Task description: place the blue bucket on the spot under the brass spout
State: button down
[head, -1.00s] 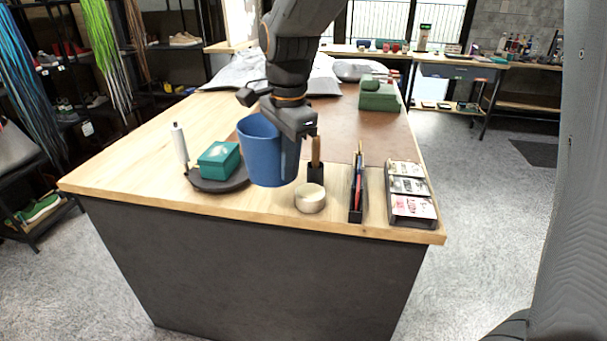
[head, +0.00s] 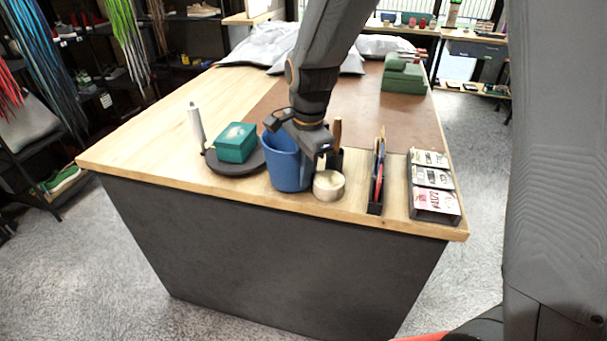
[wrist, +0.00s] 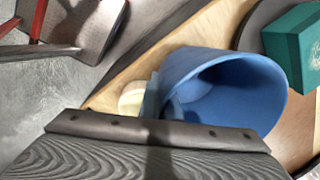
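The blue bucket (head: 285,168) is upright near the front edge of the wooden counter, between a dark round tray and a small cream tub. My gripper (head: 321,158) is at the bucket's right rim and appears shut on its wall. I cannot tell whether the bucket's base touches the counter. In the wrist view the bucket (wrist: 225,95) fills the middle, with its empty-looking inside showing; the fingertips are mostly hidden. The brass spout and the spot under it are not in view.
The round tray (head: 222,168) holds a teal box (head: 236,143), with a white bottle (head: 196,127) beside it. The cream tub (head: 329,186) is close at the bucket's right. A narrow pen holder (head: 376,195) and a card rack (head: 434,187) stand further right. Grey bags lie at the back.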

jog(key=shift+f, duration=0.3)
jog(key=shift+f, duration=0.1)
jog(key=c, duration=2)
grip_release()
